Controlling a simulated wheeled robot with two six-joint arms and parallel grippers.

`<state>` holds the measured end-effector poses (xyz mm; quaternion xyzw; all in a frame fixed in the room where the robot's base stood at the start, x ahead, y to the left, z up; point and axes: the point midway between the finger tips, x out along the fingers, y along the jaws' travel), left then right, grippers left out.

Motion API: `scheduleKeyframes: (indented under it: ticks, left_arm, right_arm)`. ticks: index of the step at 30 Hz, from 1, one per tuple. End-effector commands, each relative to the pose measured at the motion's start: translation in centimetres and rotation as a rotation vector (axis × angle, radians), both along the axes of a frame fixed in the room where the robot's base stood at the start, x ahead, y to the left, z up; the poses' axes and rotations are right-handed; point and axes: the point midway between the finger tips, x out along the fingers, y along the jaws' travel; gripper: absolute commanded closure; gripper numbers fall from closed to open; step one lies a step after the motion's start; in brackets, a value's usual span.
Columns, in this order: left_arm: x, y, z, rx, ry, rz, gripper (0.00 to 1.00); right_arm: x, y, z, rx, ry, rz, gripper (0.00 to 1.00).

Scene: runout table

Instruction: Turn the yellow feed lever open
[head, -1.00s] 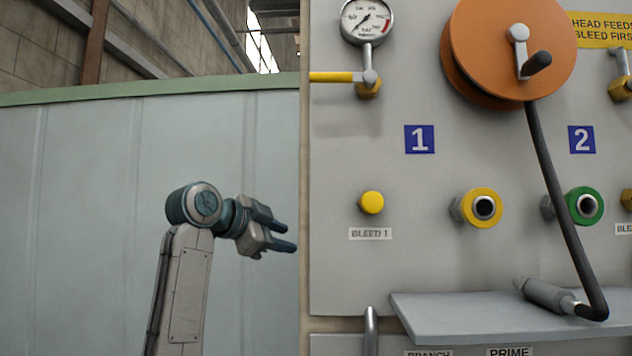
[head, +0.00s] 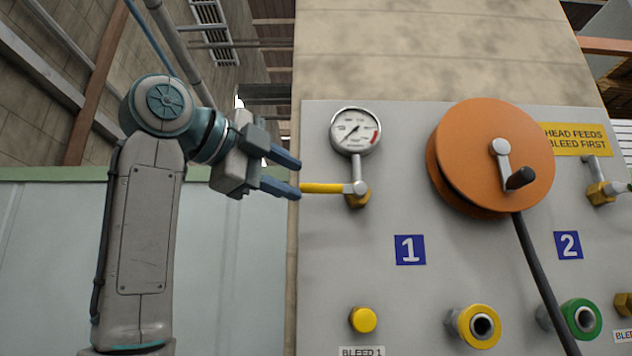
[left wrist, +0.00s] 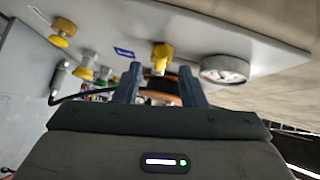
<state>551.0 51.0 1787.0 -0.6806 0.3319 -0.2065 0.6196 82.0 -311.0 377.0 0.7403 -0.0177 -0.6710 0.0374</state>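The yellow feed lever (head: 325,188) sticks out level to the left from its brass valve (head: 357,194), below the pressure gauge on the grey panel. My left gripper (head: 299,178) is at the panel's left edge with its two blue fingers apart. The lower fingertip overlaps the lever's free end in the head view; I cannot tell whether they touch. In the left wrist view the yellow lever and valve (left wrist: 161,56) show between and beyond the open fingers of the left gripper (left wrist: 163,75), which hold nothing. My right gripper is not in view.
The round gauge (head: 355,130) sits just above the valve. An orange hose reel (head: 495,155) with a crank and black hose projects from the panel to the right. A yellow bleed button (head: 363,319) and a yellow-ringed coupling (head: 479,326) are lower down. Left of the panel is open.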

Motion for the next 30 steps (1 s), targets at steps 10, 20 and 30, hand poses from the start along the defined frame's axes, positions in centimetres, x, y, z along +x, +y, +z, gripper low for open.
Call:
scheduleKeyframes:
  ticks: [10,20,30]
  left_arm:
    - [3.9,-4.0,-0.5,-0.001,0.002,-0.001,0.63]
    - [4.6,-4.6,-0.9,-0.002,0.001,0.001,0.63]
    - [4.6,-4.6,-0.8,-0.001,0.0,0.001,1.0]
  right_arm:
    - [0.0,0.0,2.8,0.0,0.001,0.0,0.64]
    - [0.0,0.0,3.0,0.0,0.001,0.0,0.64]
    - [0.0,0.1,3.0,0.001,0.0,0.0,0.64]
